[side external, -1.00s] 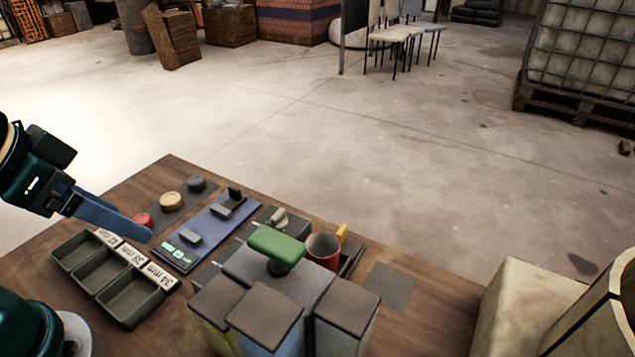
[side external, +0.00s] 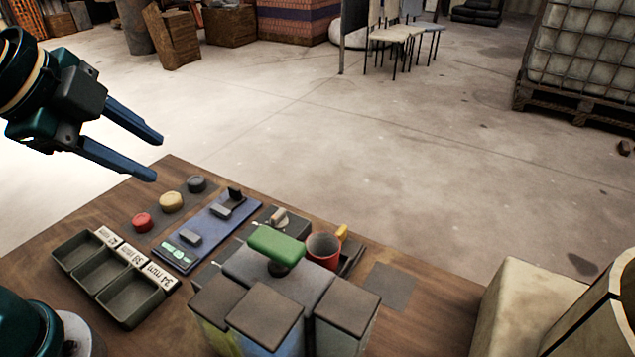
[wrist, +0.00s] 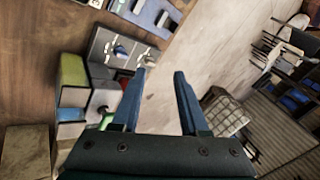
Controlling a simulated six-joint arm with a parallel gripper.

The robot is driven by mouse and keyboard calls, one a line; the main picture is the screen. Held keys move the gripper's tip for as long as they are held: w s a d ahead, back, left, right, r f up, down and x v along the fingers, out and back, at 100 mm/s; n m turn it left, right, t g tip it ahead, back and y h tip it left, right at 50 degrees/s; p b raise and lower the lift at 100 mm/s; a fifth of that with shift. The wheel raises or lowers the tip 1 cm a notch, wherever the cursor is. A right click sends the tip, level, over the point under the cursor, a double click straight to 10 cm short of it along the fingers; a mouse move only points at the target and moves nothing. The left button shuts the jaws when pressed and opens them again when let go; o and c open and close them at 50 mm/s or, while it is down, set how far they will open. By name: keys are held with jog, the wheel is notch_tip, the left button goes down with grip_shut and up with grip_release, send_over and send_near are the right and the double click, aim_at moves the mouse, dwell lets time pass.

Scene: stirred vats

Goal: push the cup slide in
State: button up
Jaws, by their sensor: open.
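The red cup (side external: 323,252) stands upright at the right side of a grey machine with a green handle (side external: 277,243) on top. A dark slide (side external: 352,258) shows beside and beneath the cup, with a yellow piece (side external: 342,232) next to the cup's rim. Grey blocks of the machine hide part of the slide's near end. My gripper (side external: 156,158) is open and empty, raised in the air at the left, well away from the cup.
Red, yellow and black buttons (side external: 170,201), a blue panel with grey sliders (side external: 205,232) and labelled trays (side external: 105,275) occupy the left of the wooden table. Brown-topped blocks (side external: 265,315) stand in front of the machine. The table right of the cup is mostly clear.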

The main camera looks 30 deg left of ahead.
jog(key=w+d+r+m, duration=0.1)
jog(key=w+d+m, duration=0.2)
jog(key=w+m, duration=0.55)
jog(key=m+g, duration=0.3)
jog(key=m, duration=1.2)
send_over(341, 230)
jog(key=s, duration=0.2)
notch_tip(341, 230, down, 15)
jog(key=shift+s, duration=0.15)
jog(key=shift+x, duration=2.35)
jog(key=shift+d, duration=0.1)
grip_shut()
jog(key=shift+t, duration=0.3)
